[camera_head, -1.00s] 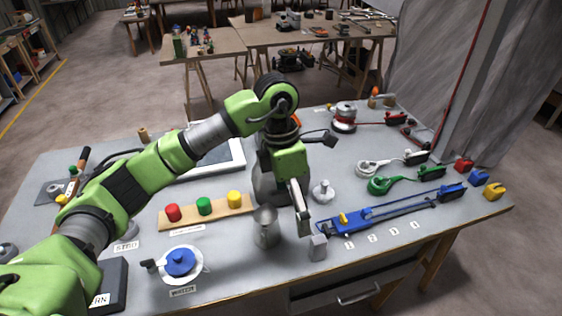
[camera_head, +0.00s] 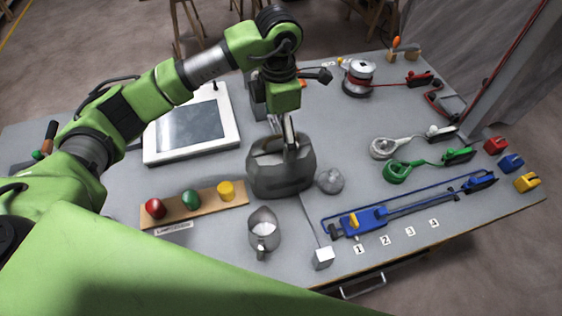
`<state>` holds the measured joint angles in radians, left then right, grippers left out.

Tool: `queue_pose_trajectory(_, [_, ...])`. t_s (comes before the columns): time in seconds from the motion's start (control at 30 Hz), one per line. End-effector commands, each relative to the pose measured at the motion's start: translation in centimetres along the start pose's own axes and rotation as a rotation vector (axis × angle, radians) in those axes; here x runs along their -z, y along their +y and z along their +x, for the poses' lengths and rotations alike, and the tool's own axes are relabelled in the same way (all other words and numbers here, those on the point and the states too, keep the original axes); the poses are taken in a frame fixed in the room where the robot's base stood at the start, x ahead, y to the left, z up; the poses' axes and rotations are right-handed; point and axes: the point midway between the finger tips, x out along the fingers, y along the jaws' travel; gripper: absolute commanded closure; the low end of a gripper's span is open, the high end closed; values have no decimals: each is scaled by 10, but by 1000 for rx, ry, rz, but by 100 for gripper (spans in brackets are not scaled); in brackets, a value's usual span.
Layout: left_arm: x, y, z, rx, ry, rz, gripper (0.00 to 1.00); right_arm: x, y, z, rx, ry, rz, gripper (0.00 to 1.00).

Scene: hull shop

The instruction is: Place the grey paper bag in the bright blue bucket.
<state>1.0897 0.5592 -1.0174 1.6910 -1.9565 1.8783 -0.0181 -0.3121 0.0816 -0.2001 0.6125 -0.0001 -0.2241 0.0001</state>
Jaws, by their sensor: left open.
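A dark grey, bag-shaped object (camera_head: 272,181) stands on the grey table, right of the middle of the block row. I take it for the grey paper bag, though its material is hard to tell. My left gripper (camera_head: 288,138) points down at the top of this object, its fingers open and overlapping its upper part in the camera_head view. I cannot tell whether they touch it. No bright blue bucket shows. My right gripper is not in view.
A metal jug (camera_head: 264,238) and a small pale block (camera_head: 323,258) stand in front. A board with red, green and yellow pieces (camera_head: 205,203) lies left. A blue bar clamp (camera_head: 365,222), coiled cables and a white-framed panel (camera_head: 190,125) surround it. My green arm hides the lower left.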

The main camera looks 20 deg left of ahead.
Motion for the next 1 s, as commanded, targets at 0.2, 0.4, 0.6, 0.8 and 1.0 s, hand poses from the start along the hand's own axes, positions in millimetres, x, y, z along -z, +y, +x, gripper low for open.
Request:
queue_pose_trajectory(0.2, [0,0,30,2,1,-1,0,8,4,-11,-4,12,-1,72])
queue_pose_trajectory(0.4, [-1,-1,42,3,2,0,0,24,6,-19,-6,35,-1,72])
queue_pose_trajectory(0.6, [-3,-2,68,4,3,0,0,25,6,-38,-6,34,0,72])
queue_pose_trajectory(0.8, [-4,-1,87,0,0,0,0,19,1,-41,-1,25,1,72])
queue_pose_trajectory(1.0, [-4,-1,88,0,0,0,0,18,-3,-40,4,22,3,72])
